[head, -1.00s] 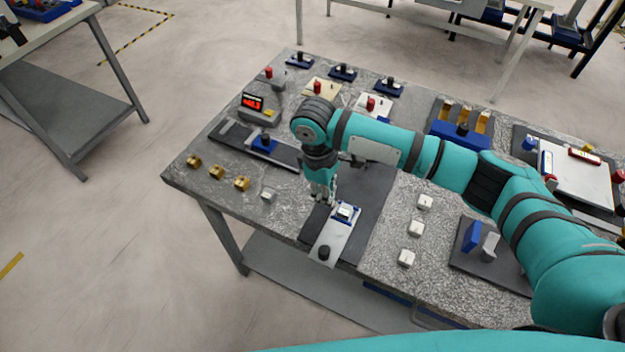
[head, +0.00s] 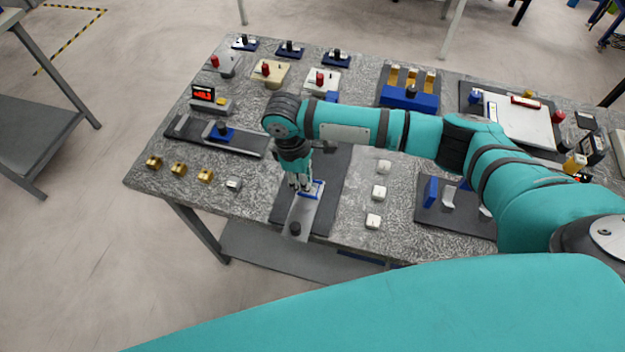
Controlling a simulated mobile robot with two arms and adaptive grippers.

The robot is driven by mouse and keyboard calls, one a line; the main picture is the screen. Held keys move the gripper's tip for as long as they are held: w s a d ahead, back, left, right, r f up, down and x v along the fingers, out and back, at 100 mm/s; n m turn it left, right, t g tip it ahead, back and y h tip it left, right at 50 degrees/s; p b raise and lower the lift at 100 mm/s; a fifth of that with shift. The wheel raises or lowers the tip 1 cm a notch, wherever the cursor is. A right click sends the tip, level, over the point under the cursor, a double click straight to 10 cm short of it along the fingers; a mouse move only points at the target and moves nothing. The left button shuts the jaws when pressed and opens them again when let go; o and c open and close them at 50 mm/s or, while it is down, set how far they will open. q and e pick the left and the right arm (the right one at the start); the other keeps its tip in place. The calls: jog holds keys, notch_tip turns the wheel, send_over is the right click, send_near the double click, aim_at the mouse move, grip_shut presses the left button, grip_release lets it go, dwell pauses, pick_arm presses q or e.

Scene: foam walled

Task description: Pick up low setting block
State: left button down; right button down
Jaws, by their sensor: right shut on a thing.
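My right gripper (head: 303,188) points down at the blue-edged holder (head: 318,186) on a grey plate with a black knob, near the table's front edge. It is shut on a small block in the holder. The fingers mostly hide this block, and I cannot read any marking on it. I cannot tell whether it is lifted. Three white blocks (head: 379,192) stand in a row to the right. Three brass blocks (head: 178,168) and a silver block (head: 234,183) stand in a row to the left. My left gripper is not in view.
A slide rail with a blue carriage (head: 221,133) and a red-digit display (head: 204,93) lie left of my arm. A blue stand with brass pieces (head: 409,98) is behind it. A dark mat with a blue upright (head: 430,192) lies right. The table's front edge (head: 200,206) is close.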

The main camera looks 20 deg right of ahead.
jog(key=a, duration=0.1)
jog(key=w+a, duration=0.2)
jog(key=shift+w+a+f, duration=0.25)
jog(key=shift+a, duration=0.1)
jog(key=shift+w+a, duration=0.1)
jog(key=shift+w, duration=0.05)
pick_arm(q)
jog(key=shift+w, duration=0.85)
pick_arm(e)
jog(key=shift+d+r, duration=0.15)
jog(key=shift+d, duration=0.05)
